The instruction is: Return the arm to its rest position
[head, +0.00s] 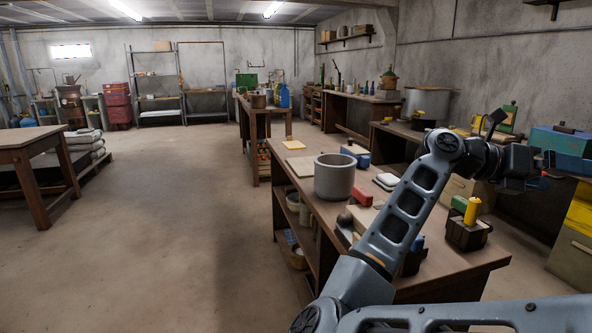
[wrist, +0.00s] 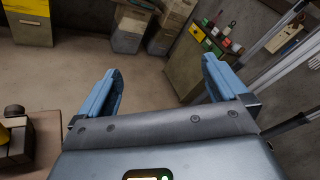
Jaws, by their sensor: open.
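My arm reaches from the bottom of the head view up over the near workbench (head: 455,268) and bends to the right. My gripper (wrist: 162,90) shows in the wrist view with two blue fingers spread wide apart and nothing between them. Beyond the fingers is bare floor and the front of a cabinet. In the head view the gripper end is at the right, in front of the blue toolbox, and its fingers are hard to make out there.
A blue toolbox (head: 562,145) stands at the right. A wooden table (head: 28,137) is at the left. The floor between is clear.

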